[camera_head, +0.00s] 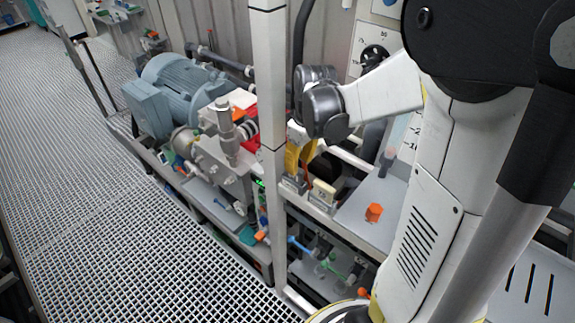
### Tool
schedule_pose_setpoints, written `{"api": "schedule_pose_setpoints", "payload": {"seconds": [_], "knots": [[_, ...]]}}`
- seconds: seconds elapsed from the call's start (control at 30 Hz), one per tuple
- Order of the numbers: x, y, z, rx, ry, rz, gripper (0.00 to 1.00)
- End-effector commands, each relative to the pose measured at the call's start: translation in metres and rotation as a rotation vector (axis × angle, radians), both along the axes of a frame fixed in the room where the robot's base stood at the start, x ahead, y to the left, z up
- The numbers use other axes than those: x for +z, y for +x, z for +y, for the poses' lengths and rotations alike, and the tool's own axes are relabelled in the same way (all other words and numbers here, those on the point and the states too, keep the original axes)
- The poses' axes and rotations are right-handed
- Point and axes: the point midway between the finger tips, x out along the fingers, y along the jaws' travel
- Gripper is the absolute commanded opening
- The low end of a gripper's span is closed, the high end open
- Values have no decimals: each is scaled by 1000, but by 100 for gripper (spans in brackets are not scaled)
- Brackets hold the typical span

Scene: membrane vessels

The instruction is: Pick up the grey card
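My white arm comes in from the right and ends at a dark wrist joint above a narrow shelf. Yellow parts (299,155) show just below the wrist; I cannot tell whether they belong to my gripper or to something on the shelf. My fingertips cannot be made out, nor whether they are open or hold anything. I cannot single out a grey card for sure. A small grey piece (294,185) and a cream block (323,192) sit at the shelf's front edge, below the yellow parts.
A pale upright post (268,70) stands just left of my wrist. A blue-grey motor (183,88) and pump parts are left of it. An orange knob-like piece (374,212) is on a grey panel (352,222). The grated floor (90,210) at left is clear.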

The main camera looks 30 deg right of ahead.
Motion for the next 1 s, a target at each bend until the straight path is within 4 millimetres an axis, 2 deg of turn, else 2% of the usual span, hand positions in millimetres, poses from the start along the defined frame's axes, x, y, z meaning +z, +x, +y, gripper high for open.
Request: {"api": "schedule_pose_setpoints", "payload": {"seconds": [0.23, 0.5, 0.77, 0.9, 1.0], "knots": [[-23, 5, 2, 0, 0, 0, 33], [-60, 12, 5, 0, -1, 0, 33], [-63, 12, 6, 0, -1, 0, 33], [-63, 12, 6, 0, -1, 0, 0], [-63, 12, 6, 0, -1, 0, 0]]}}
